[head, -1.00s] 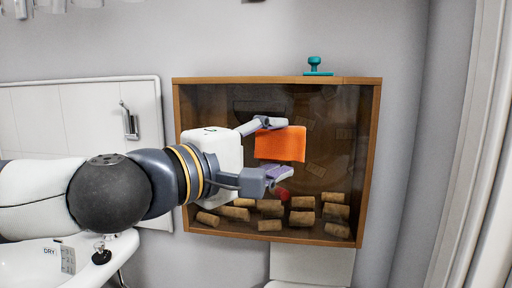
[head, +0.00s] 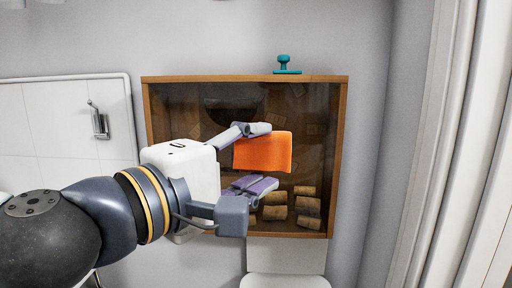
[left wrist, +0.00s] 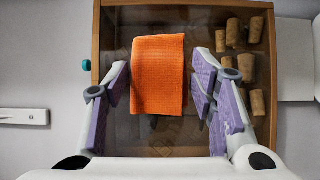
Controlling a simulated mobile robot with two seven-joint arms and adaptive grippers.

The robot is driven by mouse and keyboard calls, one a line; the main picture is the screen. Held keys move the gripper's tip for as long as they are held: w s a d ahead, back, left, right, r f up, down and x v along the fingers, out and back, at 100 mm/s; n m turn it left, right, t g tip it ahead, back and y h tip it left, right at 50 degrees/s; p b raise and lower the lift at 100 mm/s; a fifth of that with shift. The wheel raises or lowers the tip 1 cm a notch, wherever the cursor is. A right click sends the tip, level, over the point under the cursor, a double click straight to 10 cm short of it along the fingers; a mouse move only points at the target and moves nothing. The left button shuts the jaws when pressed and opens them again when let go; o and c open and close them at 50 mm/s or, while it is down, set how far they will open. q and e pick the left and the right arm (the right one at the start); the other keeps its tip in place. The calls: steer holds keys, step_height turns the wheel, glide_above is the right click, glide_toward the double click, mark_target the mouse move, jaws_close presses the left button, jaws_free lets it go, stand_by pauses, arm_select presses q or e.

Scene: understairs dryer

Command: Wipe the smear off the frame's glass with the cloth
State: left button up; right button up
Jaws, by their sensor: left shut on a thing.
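The wooden frame (head: 343,150) hangs on the wall with a dark glass front (head: 180,105) and corks behind it. The orange cloth (head: 262,153) is in front of the glass, between the fingers of my left gripper (head: 258,160). In the left wrist view the cloth (left wrist: 158,75) lies between the purple finger pads (left wrist: 162,88), close to the left one. My left gripper is shut on the cloth. A dark patch (head: 230,106) shows on or behind the glass at upper left; I cannot tell if it is the smear. My right gripper is not in view.
A teal stamp-like object (head: 287,66) stands on the frame's top edge. Several corks (head: 307,205) lie at the frame's bottom. A white panel with a metal hook (head: 98,120) is at left. A white fixture (head: 285,282) is below the frame, and white trim (head: 450,150) at right.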

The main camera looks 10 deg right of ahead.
arm_select(q)
steer(key=shift+s, duration=0.2)
steer(key=shift+s+a+r+p, duration=0.1)
steer(key=shift+s+a+p, duration=0.1)
steer(key=shift+s, duration=0.3)
steer(key=shift+s+a+p, duration=0.15)
steer(key=shift+s, duration=0.3)
steer(key=shift+s+a, duration=0.15)
steer(key=shift+s, duration=0.25)
